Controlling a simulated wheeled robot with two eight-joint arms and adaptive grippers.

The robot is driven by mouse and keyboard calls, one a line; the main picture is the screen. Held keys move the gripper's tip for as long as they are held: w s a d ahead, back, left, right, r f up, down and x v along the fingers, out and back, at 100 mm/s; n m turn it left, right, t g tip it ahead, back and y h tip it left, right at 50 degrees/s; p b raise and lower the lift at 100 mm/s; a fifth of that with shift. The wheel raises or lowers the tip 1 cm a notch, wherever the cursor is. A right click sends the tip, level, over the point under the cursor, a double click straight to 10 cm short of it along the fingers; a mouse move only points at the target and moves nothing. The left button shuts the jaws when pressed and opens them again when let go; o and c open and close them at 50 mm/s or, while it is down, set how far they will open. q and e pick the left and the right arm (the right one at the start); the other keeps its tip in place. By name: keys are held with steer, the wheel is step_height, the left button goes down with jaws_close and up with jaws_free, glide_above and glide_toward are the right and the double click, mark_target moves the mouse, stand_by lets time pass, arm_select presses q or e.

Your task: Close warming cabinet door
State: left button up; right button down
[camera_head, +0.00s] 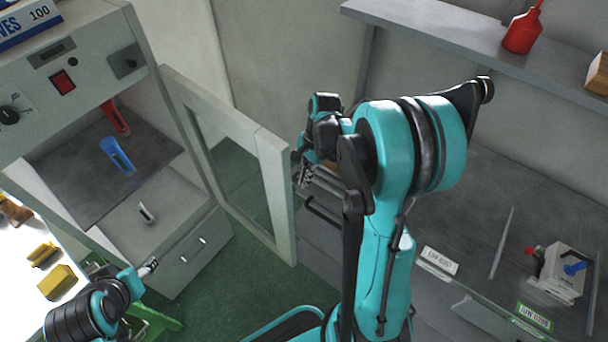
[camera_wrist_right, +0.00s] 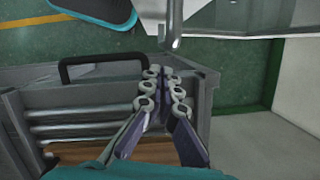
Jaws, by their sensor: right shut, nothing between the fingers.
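The warming cabinet (camera_head: 95,68) stands at the left of the head view. Its glazed, pale-framed door (camera_head: 277,190) stands wide open, swung out to the right. My right gripper (camera_head: 302,178) is beside the door's free edge, on its right side; I cannot tell whether they touch. In the wrist view the right gripper's fingers (camera_wrist_right: 162,92) are together and empty, and a grey framed panel (camera_wrist_right: 172,22), seemingly the door, is just beyond them. My left gripper (camera_head: 149,268) is at the lower left, in front of the cabinet; its finger opening is unclear.
A red tool (camera_head: 115,118) and a blue tool (camera_head: 117,157) are inside the cabinet. A workbench (camera_head: 480,205) with a black drawer handle (camera_head: 322,211) is at the right, close to my right gripper. A wall shelf (camera_head: 430,18) is above. Green floor (camera_head: 215,265) lies below the door.

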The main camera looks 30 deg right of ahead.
steer(key=b+x, duration=0.1)
steer(key=x, duration=0.3)
steer(key=shift+w+f, duration=0.15)
steer(key=shift+f, duration=0.25)
steer(key=shift+a+f+b, duration=0.25)
steer(key=shift+f+b, duration=0.05)
steer(key=shift+f, duration=0.3)
